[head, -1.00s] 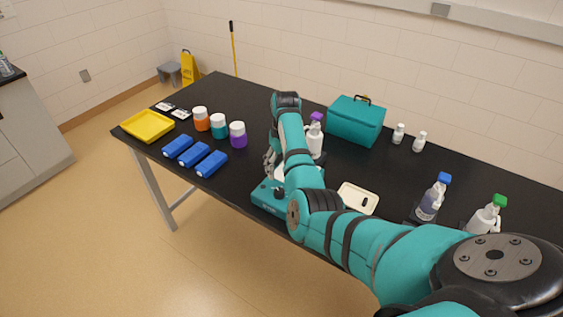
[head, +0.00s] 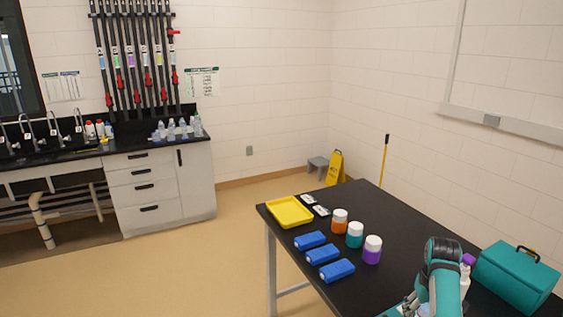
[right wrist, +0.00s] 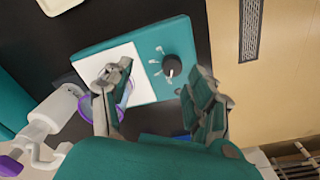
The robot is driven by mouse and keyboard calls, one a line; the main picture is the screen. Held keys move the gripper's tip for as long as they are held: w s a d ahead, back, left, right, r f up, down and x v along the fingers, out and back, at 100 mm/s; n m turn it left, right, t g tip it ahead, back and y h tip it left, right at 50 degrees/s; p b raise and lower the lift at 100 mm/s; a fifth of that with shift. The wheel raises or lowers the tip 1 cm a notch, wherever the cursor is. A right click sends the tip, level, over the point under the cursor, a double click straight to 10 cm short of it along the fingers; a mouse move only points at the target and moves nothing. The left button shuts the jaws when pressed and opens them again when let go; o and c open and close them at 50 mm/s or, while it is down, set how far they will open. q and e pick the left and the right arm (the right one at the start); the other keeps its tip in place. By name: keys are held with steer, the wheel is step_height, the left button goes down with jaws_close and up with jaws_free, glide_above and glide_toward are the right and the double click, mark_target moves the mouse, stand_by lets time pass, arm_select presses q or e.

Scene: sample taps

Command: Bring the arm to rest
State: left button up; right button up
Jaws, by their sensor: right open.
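My right arm (head: 440,275) reaches in at the bottom right of the head view, over the black table. In the right wrist view my right gripper (right wrist: 155,85) is open, its two fingers apart above a teal device (right wrist: 175,52) with a white plate and a black knob. A clear vessel with a purple rim (right wrist: 88,112) lies partly hidden behind the left finger. I cannot tell if the finger touches it. A white bottle with a purple cap (right wrist: 50,115) is at the left of that view. My left gripper is not in view.
The black table (head: 400,215) holds a yellow tray (head: 290,211), several blue items (head: 322,254), lidded jars (head: 355,236) and a teal case (head: 515,277). A sink counter (head: 85,155) with bottles stands at the far left. Open floor (head: 190,265) lies between.

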steer(key=s+a+f+n+t+h, duration=0.1)
steer(key=s+a+f, duration=0.25)
steer(key=s, duration=0.45)
steer(key=s+a+f+n+t+h, duration=0.15)
steer(key=s+f, duration=0.25)
steer(key=s, duration=0.4)
steer(key=s+a+r+n+y, duration=0.1)
steer(key=s+a+r+y, duration=0.1)
steer(key=s+a, duration=0.55)
steer(key=s+a+r+n+y, duration=0.1)
steer(key=s+a+r, duration=0.2)
steer(key=s+a, duration=0.5)
step_height(320, 180, down, 34)
steer(key=s+d+b, duration=0.2)
steer(key=b, duration=0.4)
steer(key=s+d+f+g+b, duration=0.2)
steer(key=s+f+b, duration=0.3)
steer(key=s+f, duration=1.1)
step_height(320, 180, down, 4)
steer(key=shift+s+d+r, duration=0.1)
steer(key=shift+s+d, duration=0.1)
